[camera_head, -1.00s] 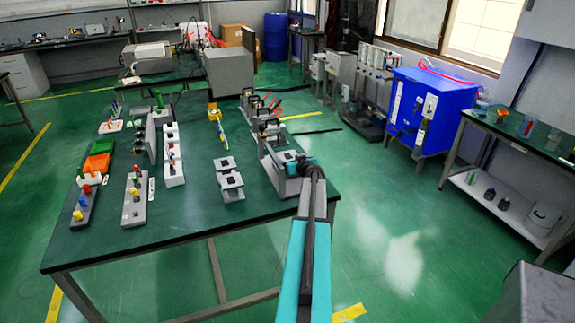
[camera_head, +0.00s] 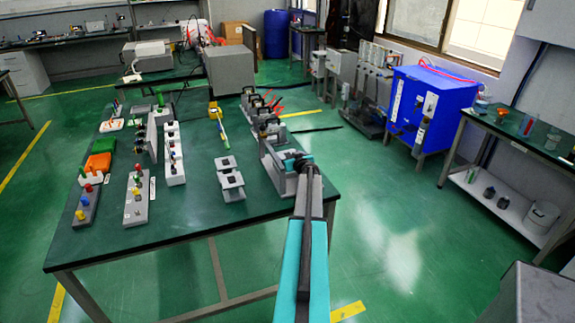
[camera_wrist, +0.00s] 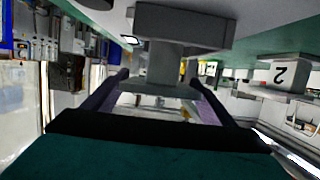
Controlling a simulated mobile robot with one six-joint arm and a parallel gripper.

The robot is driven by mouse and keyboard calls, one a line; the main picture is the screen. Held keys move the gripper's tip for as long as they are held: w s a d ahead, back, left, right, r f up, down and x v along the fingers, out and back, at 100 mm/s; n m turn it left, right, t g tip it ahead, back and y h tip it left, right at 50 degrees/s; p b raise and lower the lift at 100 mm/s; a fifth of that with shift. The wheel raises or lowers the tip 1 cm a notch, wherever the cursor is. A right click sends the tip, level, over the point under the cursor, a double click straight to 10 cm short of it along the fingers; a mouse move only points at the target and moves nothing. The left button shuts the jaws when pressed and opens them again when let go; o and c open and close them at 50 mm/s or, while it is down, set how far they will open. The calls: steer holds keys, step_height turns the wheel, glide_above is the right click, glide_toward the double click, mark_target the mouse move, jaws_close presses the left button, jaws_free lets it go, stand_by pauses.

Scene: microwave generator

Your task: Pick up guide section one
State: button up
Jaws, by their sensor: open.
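My gripper (camera_wrist: 159,88) is open, with a dark finger on each side of a grey flanged piece in the wrist view. This piece has a wide block (camera_wrist: 183,27) at the top of the picture and a narrower neck below it. No number shows on it, so I cannot tell if it is guide section one. I cannot tell whether the fingers touch it. A grey block marked "2" (camera_wrist: 279,76) is to the right. In the head view my gripper (camera_head: 294,163) is at the table's right edge, by the grey parts; its fingertips are too small to make out.
The green table (camera_head: 205,222) also holds two small grey flanged pieces (camera_head: 231,180), a white rack (camera_head: 174,155) and coloured terminal blocks (camera_head: 137,200). A row of grey stands (camera_head: 262,118) runs along its right side.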

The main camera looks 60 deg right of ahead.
steer(key=c, duration=1.2)
steer(key=shift+r, duration=0.2)
steer(key=shift+r+b, duration=1.15)
steer(key=shift+r, duration=3.75)
